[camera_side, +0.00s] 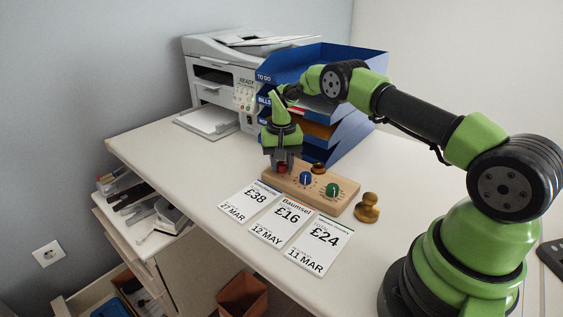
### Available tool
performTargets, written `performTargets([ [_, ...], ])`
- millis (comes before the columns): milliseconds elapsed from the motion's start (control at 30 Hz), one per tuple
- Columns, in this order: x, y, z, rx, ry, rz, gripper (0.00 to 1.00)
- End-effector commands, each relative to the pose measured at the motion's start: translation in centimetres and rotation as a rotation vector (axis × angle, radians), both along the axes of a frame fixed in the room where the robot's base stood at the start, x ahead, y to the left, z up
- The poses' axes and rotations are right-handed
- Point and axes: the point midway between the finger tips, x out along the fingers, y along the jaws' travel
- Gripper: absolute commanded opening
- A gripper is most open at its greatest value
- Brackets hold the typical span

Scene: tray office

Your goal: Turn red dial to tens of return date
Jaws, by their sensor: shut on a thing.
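The red dial (283,169) sits at the left end of a wooden board (341,200) on the desk. My gripper (283,166) points down over it and is shut on it; the fingers hide most of the dial and its pointer. A blue dial (306,178) and a green dial (332,189) sit to its right on the same board. Three cards lie in front of the board: £38 with 27 MAR (247,201), £16 with 12 MAY (280,223), and £24 with 11 MAR (319,246).
A wooden stamp (367,208) stands right of the board. A brown round thing (318,168) is behind the blue dial. Blue stacked trays (350,137) and a white printer (217,78) stand behind. The desk's left front (170,155) is clear.

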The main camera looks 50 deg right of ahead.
Motion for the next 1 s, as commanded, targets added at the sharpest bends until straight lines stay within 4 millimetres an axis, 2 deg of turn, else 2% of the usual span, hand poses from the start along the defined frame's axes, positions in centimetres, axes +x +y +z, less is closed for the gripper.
performTargets([
  [567,0.04,-0.03,0.07,-0.001,-0.002,-0.035,0.07],
  [600,0.05,-0.03,0.07,-0.001,-0.002,-0.035,0.37],
  [700,0.04,-0.03,0.05,-0.001,-0.002,-0.035,0.57],
  [1000,0.03,-0.01,0.24,0.0,-0.001,-0.035,0.57],
])
